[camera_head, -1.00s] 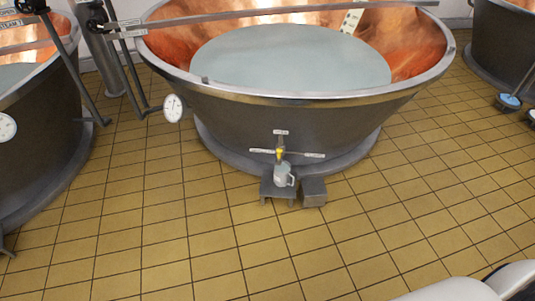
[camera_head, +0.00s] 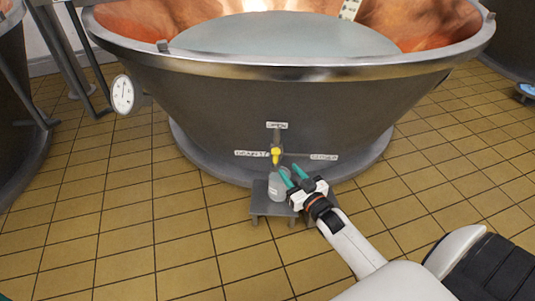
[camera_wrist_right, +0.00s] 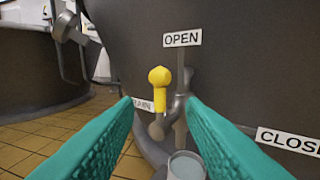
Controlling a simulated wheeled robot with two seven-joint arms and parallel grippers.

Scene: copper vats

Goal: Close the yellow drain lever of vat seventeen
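The yellow drain lever (camera_head: 276,155) is on the front of the large vat (camera_head: 230,115), below the OPEN label (camera_head: 277,125). In the right wrist view the lever (camera_wrist_right: 159,76) stands upright, left of and below the OPEN label (camera_wrist_right: 182,38). The CLOSED label (camera_head: 324,157) is to its right. My right gripper (camera_head: 289,168) is open and empty, just right of and below the lever. In the right wrist view its teal fingers (camera_wrist_right: 159,99) are spread, with the lever between and beyond them, apart from both. Only a teal bit of my left gripper (camera_head: 4,296) shows.
A grey jug (camera_head: 278,186) stands on a low stand (camera_head: 258,207) under the drain. A round dial (camera_head: 122,94) is on the vat's left side. Another vat (camera_head: 10,120) stands at left. The tiled floor in front is mostly clear.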

